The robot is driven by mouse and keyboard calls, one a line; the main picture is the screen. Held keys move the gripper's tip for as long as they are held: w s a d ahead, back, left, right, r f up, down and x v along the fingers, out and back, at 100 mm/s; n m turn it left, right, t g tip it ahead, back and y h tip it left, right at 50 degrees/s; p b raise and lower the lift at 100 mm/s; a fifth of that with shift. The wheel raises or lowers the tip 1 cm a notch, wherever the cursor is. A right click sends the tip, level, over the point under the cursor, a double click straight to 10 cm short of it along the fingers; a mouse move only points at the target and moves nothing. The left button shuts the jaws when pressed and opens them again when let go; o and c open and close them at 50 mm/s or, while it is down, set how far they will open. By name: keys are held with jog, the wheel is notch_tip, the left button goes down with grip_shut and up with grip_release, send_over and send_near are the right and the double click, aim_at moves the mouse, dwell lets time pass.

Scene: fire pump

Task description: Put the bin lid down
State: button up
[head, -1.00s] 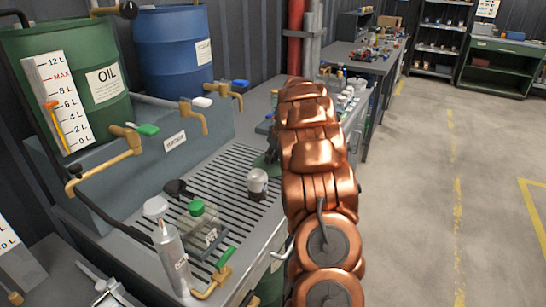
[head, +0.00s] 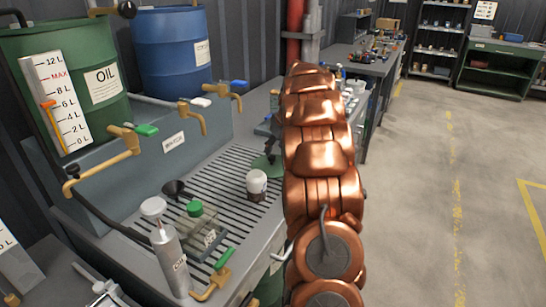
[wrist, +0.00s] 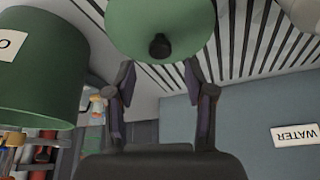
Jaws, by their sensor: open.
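A green domed lid with a black knob (wrist: 160,18) fills the top middle of the wrist view, in front of the slatted grate. It seems to rest on the grate, but its contact is hidden. My gripper (wrist: 160,66) is open, with its two fingers apart and nothing between them. The fingertips are close to the lid's edge; I cannot tell whether they touch it. In the head view, part of a green piece (head: 264,166) shows on the grate beside my copper arm, which hides my gripper.
A green round container (wrist: 40,75) stands at left in the wrist view. On the bench are a white-topped jar (head: 256,184), a green-capped can (head: 200,222), a funnel (head: 176,188) and a grey bottle (head: 165,250). Taps (head: 190,115) project above. Floor at right is clear.

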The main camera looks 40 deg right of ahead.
jog(key=v, duration=0.6)
jog(key=shift+g+y, duration=0.5)
jog(key=shift+g, duration=0.1)
jog(key=a, duration=0.5)
jog(key=s+a, duration=0.1)
jog(key=a, duration=0.4)
jog(key=s+a, duration=0.1)
jog(key=a, duration=0.4)
jog(key=shift+a+r+b, duration=0.1)
jog(key=shift+r+b, duration=0.2)
jog(key=s+a+f+g, duration=0.1)
jog(key=s+a, duration=0.3)
jog(key=a, duration=0.4)
jog(key=s+a+g, duration=0.1)
jog(key=s+a, duration=0.4)
jog(key=a, duration=0.2)
jog(key=s+a+f+g, duration=0.1)
jog(key=s+a+f, duration=0.1)
jog(key=s+a, duration=0.2)
jog(key=s+a+f+g, duration=0.1)
jog(key=s+a+f, duration=0.2)
jog(key=s, duration=0.8)
jog(key=s+a+f+n+g, duration=0.1)
jog(key=s+a+f, duration=0.1)
jog(key=s+a, duration=0.4)
jog(key=shift+s+f+h, duration=0.3)
jog(key=shift+s+f, duration=0.1)
jog(key=shift+s, duration=0.85)
jog(key=shift+a+r, duration=0.1)
jog(key=shift+a, duration=0.05)
